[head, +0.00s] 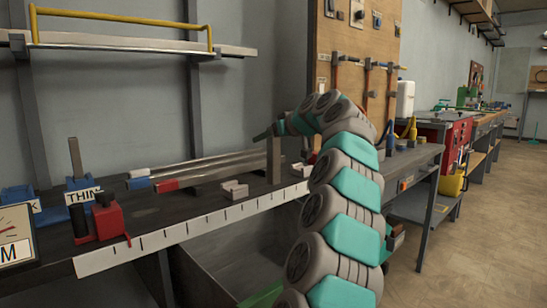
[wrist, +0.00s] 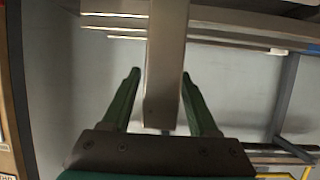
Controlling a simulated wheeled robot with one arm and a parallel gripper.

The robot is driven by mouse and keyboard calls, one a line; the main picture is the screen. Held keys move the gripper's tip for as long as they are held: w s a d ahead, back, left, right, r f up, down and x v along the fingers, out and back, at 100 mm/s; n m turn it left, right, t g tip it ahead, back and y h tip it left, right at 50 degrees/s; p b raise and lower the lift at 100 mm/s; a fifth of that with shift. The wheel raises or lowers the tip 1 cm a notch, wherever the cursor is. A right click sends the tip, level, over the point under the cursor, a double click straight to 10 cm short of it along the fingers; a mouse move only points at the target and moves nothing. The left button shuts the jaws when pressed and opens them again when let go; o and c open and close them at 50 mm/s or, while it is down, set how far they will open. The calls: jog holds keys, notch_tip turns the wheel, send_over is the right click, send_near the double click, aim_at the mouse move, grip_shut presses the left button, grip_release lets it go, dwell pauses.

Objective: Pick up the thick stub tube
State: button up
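No thing can be made out for certain as the thick stub tube. A blue holder (head: 20,194) at the far left has a label cut down to "K". A blue holder labelled "THIN" (head: 82,195) has a grey upright piece (head: 75,157) standing above it. My gripper (head: 264,134) is above the bench, close to the top of a grey upright post (head: 273,160). In the wrist view my gripper (wrist: 161,75) has its two green fingers apart. A grey bar (wrist: 167,60) shows between them, with gaps at both sides; its depth is unclear.
Long tubes (head: 205,172) with red and blue ends lie along the dark bench (head: 160,210). A red clamp (head: 105,218) and a dial gauge (head: 15,235) stand at the front left. A small pale block (head: 234,189) is mid-bench. A shelf with a yellow rail (head: 120,17) hangs above.

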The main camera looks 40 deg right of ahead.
grip_shut()
dwell(1.1)
